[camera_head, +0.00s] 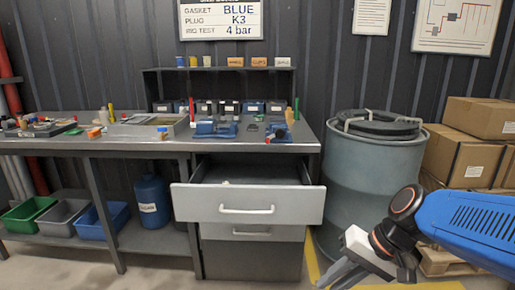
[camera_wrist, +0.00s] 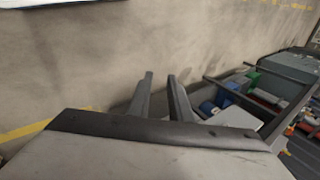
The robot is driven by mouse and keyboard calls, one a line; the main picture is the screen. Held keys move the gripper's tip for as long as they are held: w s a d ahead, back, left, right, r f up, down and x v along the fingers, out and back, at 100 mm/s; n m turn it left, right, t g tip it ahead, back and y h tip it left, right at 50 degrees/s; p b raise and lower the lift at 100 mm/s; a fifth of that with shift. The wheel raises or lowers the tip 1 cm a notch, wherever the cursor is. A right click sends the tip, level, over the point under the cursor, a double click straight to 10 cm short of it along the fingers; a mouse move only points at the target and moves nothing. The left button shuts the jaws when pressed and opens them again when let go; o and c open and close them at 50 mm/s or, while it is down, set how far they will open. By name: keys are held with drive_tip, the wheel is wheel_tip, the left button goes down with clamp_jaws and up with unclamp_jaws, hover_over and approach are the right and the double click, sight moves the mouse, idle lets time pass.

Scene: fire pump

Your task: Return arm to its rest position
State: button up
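My gripper (camera_head: 342,276) shows at the lower right of the head view, low in front of the blue drum and right of the workbench. My blue arm comes in from the right edge. In the wrist view the two dark fingers of my gripper (camera_wrist: 161,82) stand apart with bare floor between and beyond them. Nothing is held between them. In the head view the fingertips run close to the bottom edge.
The workbench (camera_head: 150,144) carries tools and blue parts. Its top drawer (camera_head: 247,204) is pulled open. A lidded drum (camera_head: 372,175) stands right of the bench, with cardboard boxes (camera_head: 468,158) beyond. Blue, grey and green bins (camera_head: 28,215) sit on the lower shelf.

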drive_tip(key=s+d+r+n+t+h, duration=0.1)
drive_tip(key=s+d+n+t+h, duration=0.1)
drive_tip(key=s+d+h, duration=0.4)
drive_tip(key=shift+d+r+n+t, duration=0.3)
drive_tip(key=shift+d+t, duration=0.2)
drive_tip(key=shift+d, duration=2.15)
